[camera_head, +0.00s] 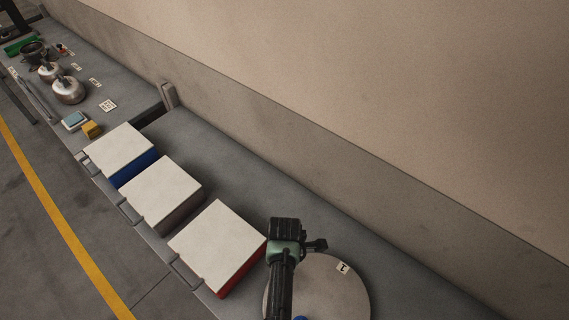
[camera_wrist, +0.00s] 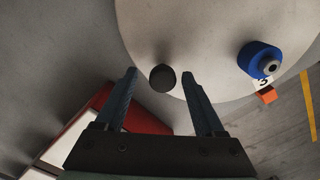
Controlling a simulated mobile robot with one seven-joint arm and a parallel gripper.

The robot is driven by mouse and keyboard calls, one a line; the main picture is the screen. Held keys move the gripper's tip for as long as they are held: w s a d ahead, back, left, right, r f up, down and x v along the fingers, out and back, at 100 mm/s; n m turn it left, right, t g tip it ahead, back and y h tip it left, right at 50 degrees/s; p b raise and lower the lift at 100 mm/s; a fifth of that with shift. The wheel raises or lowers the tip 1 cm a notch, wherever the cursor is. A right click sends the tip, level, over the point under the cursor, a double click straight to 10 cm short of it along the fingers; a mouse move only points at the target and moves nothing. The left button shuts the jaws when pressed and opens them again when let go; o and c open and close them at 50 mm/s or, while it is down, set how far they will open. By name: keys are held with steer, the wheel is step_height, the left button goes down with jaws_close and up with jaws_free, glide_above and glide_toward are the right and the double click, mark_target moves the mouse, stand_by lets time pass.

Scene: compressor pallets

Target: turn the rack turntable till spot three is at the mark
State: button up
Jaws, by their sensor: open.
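The rack turntable (camera_head: 325,285) is a pale round disc at the lower right of the head view, with a label 1 (camera_head: 342,267) on it. In the wrist view the turntable (camera_wrist: 200,35) carries a dark round knob (camera_wrist: 162,78) near its rim. A blue cylindrical part (camera_wrist: 260,58) stands beside the label 3 (camera_wrist: 263,82). A small orange block (camera_wrist: 266,96), seemingly the mark, sits just outside the rim, close by that label. My gripper (camera_wrist: 160,73) is open, with its fingers on either side of the knob and visible gaps to it. The head view hides the fingertips.
A red box with a white lid (camera_head: 218,245) stands just left of the turntable. A grey box (camera_head: 165,190) and a blue box (camera_head: 120,152) follow along the bench. Metal vessels (camera_head: 68,90) stand at the far left. A wall (camera_head: 400,110) runs behind the bench.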

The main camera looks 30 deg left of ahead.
step_height(320, 180, up, 13)
steer(key=b, duration=0.1)
stand_by(0.6)
stand_by(0.3)
